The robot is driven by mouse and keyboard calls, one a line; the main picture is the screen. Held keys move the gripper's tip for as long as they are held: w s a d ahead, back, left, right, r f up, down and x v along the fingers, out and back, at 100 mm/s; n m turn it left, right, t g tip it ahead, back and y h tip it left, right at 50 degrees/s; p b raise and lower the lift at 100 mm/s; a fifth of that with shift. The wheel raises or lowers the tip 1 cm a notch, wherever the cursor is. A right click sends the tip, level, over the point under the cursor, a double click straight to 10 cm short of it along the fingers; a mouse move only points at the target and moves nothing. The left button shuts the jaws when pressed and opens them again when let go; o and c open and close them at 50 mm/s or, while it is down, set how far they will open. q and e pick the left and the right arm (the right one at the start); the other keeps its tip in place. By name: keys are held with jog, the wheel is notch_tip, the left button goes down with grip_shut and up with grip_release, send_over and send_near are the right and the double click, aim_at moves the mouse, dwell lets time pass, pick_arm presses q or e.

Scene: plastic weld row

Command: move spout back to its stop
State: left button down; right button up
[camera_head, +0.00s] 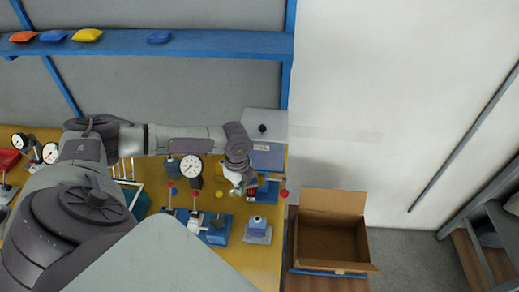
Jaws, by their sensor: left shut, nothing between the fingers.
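My left arm reaches across the yellow bench from the left. Its gripper (239,188) points down, shut and empty, beside a blue device (267,190) with a red knob (284,193) on its right. The wrist and fingers cover the left part of this device. I cannot clearly make out a spout or its stop, nor whether the fingers touch the device. A blue-grey box-like unit (268,157) stands just behind. My right gripper is not in view.
Blue fixtures with red-knobbed levers (217,228) stand in front of the gripper, with a small blue-grey block on a plate (258,232) beside them. A dial gauge (191,168) is left of the wrist. An open cardboard box (332,204) stands right of the bench.

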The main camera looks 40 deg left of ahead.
pick_arm(q)
jog(key=shift+a, duration=0.15)
jog(key=shift+w+a, duration=0.2)
jog(key=shift+a, duration=0.2)
jog(key=shift+s+d, duration=0.1)
dwell(0.5)
notch_tip(320, 180, up, 7)
jog(key=s, duration=0.1)
jog(key=shift+d, duration=0.3)
dwell(0.5)
jog(key=shift+s, duration=0.1)
dwell(0.4)
